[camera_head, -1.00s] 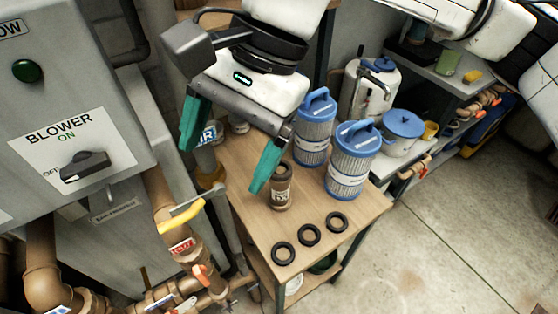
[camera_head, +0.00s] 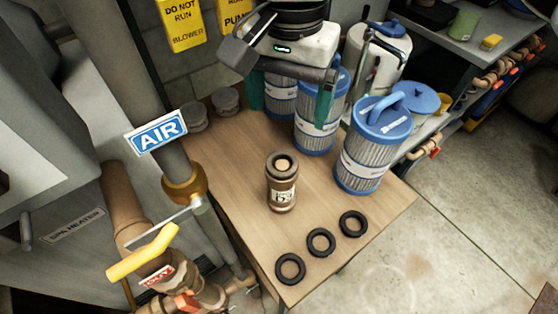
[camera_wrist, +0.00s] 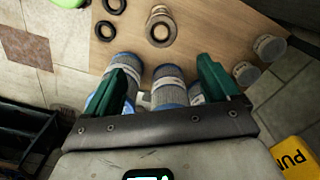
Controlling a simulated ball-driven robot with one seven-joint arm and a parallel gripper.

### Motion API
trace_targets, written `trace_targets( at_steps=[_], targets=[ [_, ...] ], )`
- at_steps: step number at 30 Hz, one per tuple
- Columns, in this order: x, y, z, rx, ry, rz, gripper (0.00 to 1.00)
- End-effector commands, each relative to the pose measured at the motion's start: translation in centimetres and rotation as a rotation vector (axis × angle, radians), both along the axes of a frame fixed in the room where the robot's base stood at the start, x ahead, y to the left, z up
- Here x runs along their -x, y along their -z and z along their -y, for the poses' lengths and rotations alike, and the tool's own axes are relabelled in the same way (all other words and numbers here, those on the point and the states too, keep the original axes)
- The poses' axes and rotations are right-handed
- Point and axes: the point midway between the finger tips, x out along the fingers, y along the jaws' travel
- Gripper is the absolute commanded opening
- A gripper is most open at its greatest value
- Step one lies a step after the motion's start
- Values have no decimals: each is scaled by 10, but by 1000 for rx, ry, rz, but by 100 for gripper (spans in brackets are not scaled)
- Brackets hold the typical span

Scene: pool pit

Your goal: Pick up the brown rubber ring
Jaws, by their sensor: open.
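A dark brown ring (camera_head: 283,166) sits at the top of a small brown jar (camera_head: 282,195) with a pale label, upright on the wooden table (camera_head: 235,165). In the wrist view the ring (camera_wrist: 161,31) shows at top centre. Three blackish rings lie flat near the table's front edge: a left one (camera_head: 290,268), a middle one (camera_head: 321,242) and a right one (camera_head: 352,224). My gripper (camera_head: 291,103) is open and empty, with green fingers, behind the jar in the head picture. In the wrist view my gripper (camera_wrist: 166,68) has its fingers wide apart over the filter cartridges.
Several blue-capped filter cartridges stand at the table's back right, including a large one (camera_head: 372,145) and one near my right finger (camera_head: 320,120). Grey caps (camera_head: 225,99) sit at the back left. A pipe with an AIR sign (camera_head: 156,132) and a yellow-handled valve (camera_head: 143,253) border the left.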

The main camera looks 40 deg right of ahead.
Motion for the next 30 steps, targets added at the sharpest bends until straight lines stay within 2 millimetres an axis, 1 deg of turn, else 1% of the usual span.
trace_targets(
  at_steps=[1, 5, 12, 15, 20, 27, 30],
  targets=[
    [0, 8, 0, 1, 0, 1, 88],
    [0, 18, 0, 0, 0, -2, 88],
    [1, 52, 0, -1, 0, -3, 88],
    [1, 61, -1, -1, 0, -2, 88],
    [1, 70, -2, -2, -1, -2, 88],
    [3, 103, -7, -2, 0, -2, 88],
    [3, 113, -7, -1, 0, -2, 88]
  ],
)
